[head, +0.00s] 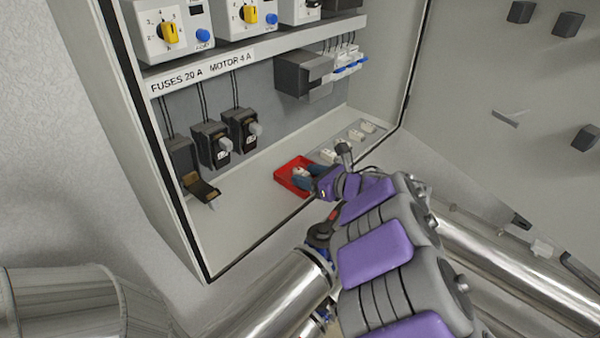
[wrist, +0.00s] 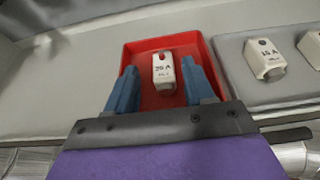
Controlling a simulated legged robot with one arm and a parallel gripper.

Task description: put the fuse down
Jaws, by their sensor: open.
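The fuse (wrist: 163,72) is a small white block marked 20 A. It lies in a red tray (wrist: 134,52), between my two blue fingers but apart from them in the wrist view. My gripper (wrist: 165,82) is open, with its fingertips over the tray. In the head view the red tray (head: 283,176) sits on the cabinet floor, and my gripper (head: 306,176) reaches into it from the right. The fuse shows there only as a small pale patch, partly hidden by the fingers.
Right of the tray, a grey holder (wrist: 232,52) bears white fuses, one marked 15 A (wrist: 265,60). Black fuse holders (head: 240,130) hang on the cabinet's back wall; the left one (head: 200,188) has its flap open. The cabinet floor (head: 240,212) left of the tray is clear.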

